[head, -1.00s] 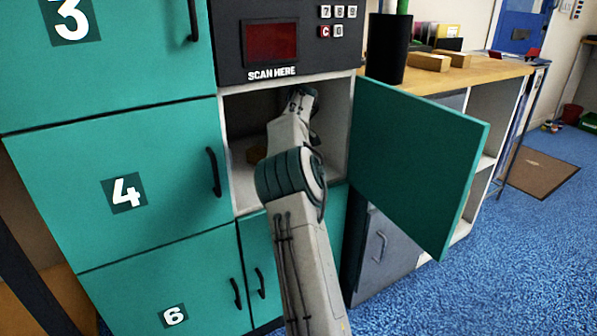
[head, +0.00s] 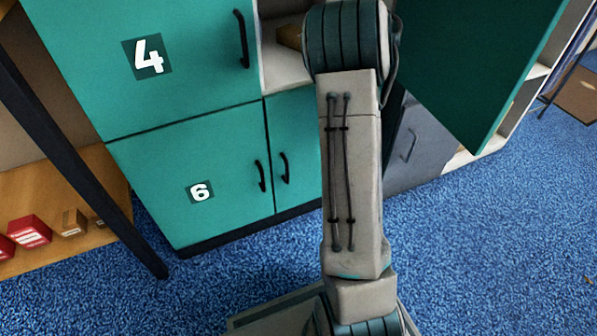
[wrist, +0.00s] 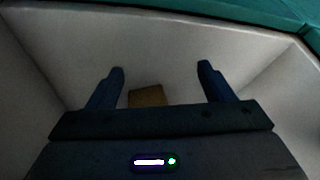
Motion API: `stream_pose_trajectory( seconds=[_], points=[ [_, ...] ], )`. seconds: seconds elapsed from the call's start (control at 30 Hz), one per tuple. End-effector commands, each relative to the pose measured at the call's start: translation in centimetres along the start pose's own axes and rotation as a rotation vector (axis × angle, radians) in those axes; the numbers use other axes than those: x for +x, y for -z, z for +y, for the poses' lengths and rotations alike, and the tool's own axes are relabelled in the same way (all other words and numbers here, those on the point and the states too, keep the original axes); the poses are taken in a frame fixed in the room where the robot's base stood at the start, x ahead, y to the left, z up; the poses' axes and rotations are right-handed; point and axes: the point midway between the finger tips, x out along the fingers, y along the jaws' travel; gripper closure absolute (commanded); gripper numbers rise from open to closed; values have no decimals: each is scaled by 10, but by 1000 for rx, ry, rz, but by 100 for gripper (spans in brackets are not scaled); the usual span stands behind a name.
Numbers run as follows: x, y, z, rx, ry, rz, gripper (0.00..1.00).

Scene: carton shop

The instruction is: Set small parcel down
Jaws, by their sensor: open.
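The small parcel (wrist: 147,96) is a brown block inside the open locker compartment. In the wrist view it shows between the two fingers, partly hidden behind the gripper body. In the head view a brown piece of it (head: 290,37) shows at the compartment's left, beside my arm. My gripper (wrist: 161,67) is open, its dark blue fingers spread wide with the parcel apart from both. The compartment (head: 287,70) has pale walls and floor. The gripper is hidden behind my arm in the head view.
The compartment's teal door (head: 475,60) stands open to the right of my arm. Closed teal doors 4 (head: 190,85) and 6 (head: 225,160) are at left. A wooden shelf (head: 85,195) with small boxes is at far left. Blue carpet in front is largely clear.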

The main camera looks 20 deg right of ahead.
Motion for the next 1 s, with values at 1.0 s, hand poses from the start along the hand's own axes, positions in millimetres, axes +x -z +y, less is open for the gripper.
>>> stream_pose_trajectory(
  seconds=[1.0],
  points=[
    [33,-276,-313,298,-137,-276,26]
  ],
)
